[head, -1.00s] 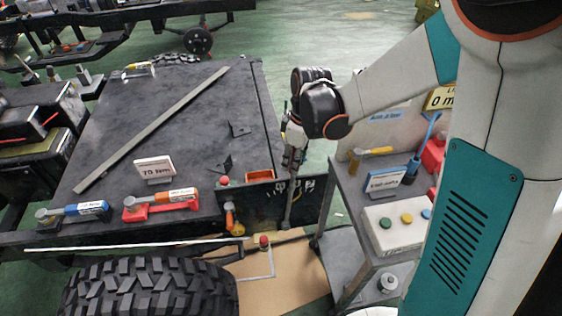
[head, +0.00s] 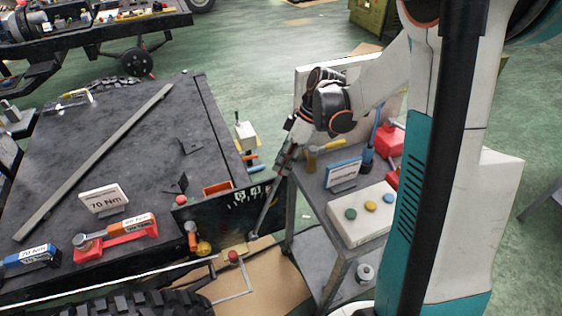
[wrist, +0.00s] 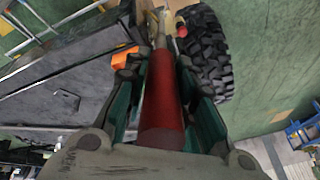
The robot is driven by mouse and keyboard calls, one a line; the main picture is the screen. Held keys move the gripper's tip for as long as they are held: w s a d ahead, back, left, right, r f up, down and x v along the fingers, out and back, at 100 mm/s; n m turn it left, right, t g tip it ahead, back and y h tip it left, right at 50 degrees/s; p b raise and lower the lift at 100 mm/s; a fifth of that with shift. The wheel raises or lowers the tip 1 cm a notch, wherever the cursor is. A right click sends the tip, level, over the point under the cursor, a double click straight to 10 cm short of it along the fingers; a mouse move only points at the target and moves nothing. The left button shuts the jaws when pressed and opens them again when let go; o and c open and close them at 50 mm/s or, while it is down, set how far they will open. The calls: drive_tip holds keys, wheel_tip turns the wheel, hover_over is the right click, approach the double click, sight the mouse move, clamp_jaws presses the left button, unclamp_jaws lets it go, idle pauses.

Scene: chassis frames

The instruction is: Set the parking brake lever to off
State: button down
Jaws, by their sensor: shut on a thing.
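The parking brake lever has a red grip (wrist: 160,105) and a grey shaft (head: 265,213). The shaft rises beside a dark panel (head: 222,222) with white markings at the chassis edge, its top leaning right in the head view. My gripper (head: 286,158) is shut around the red grip. In the wrist view the grip lies between both fingers (wrist: 157,65). My fingers hide most of the grip in the head view, and the panel's markings are too small to read.
A grey cart (head: 338,222) with a button box (head: 361,214) and tools stands close right of the lever. A tyre (head: 140,303) is at lower left. Green floor is open behind.

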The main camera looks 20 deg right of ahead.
drive_tip(key=shift+d+f, duration=0.1)
drive_tip(key=shift+d, duration=0.1)
drive_tip(key=c, duration=1.3)
unclamp_jaws()
drive_tip(key=shift+d, duration=0.2)
drive_tip(key=shift+c, duration=0.2)
drive_tip(key=shift+a, duration=0.1)
drive_tip(key=v, duration=1.2)
drive_tip(key=shift+a, duration=0.1)
